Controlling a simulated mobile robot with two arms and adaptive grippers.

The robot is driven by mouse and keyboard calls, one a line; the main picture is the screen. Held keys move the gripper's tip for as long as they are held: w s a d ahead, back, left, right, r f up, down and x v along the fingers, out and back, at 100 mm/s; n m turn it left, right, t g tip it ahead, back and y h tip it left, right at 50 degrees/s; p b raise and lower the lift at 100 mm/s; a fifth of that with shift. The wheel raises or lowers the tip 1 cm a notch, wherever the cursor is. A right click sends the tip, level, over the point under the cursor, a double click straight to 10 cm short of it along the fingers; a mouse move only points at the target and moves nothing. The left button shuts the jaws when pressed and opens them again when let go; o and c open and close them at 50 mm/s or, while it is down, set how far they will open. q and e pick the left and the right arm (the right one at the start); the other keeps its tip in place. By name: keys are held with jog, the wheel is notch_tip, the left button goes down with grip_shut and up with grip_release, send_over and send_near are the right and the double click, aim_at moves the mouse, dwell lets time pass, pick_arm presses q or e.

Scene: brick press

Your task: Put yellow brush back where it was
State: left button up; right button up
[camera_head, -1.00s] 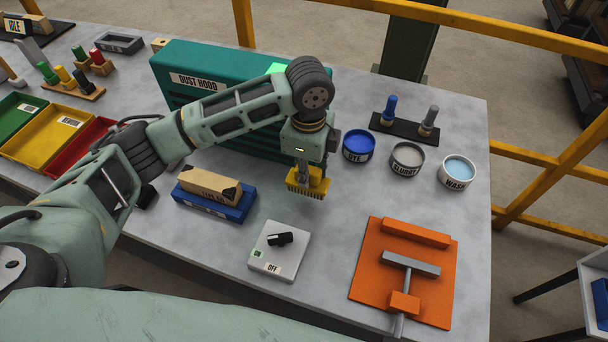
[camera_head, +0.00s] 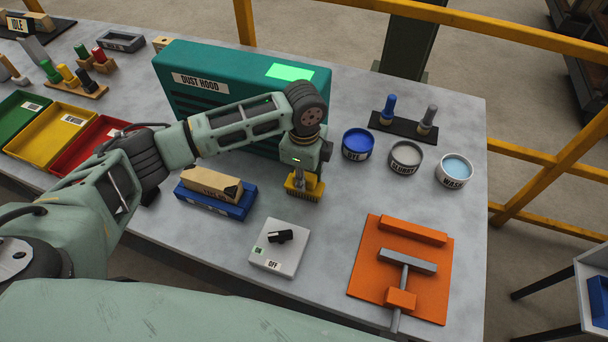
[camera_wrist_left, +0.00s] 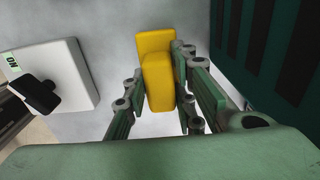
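The yellow brush (camera_head: 304,188) hangs bristles-down below my left gripper (camera_head: 301,171), in front of the dust hood. In the left wrist view, the yellow brush (camera_wrist_left: 157,75) sits between the two fingers of my left gripper (camera_wrist_left: 160,98), which are shut on it. I cannot tell exactly how far its bristles are above the table. My right gripper is not in view.
The teal dust hood (camera_head: 200,100) stands behind my left arm. A blue tray with a tan block (camera_head: 212,185), a switch box (camera_head: 280,260), an orange clamp plate (camera_head: 370,260) and several cups (camera_head: 406,157) surround the brush. Coloured bins (camera_head: 56,142) lie left.

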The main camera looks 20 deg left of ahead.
pick_arm(q)
jog(key=o, duration=0.3)
jog(key=shift+o, duration=0.2)
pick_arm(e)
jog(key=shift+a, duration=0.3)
pick_arm(q)
jog(key=shift+r, duration=0.45)
notch_tip(320, 180, up, 11)
jog(key=b, duration=0.2)
jog(key=shift+r+b, duration=0.2)
jog(key=shift+b, duration=0.2)
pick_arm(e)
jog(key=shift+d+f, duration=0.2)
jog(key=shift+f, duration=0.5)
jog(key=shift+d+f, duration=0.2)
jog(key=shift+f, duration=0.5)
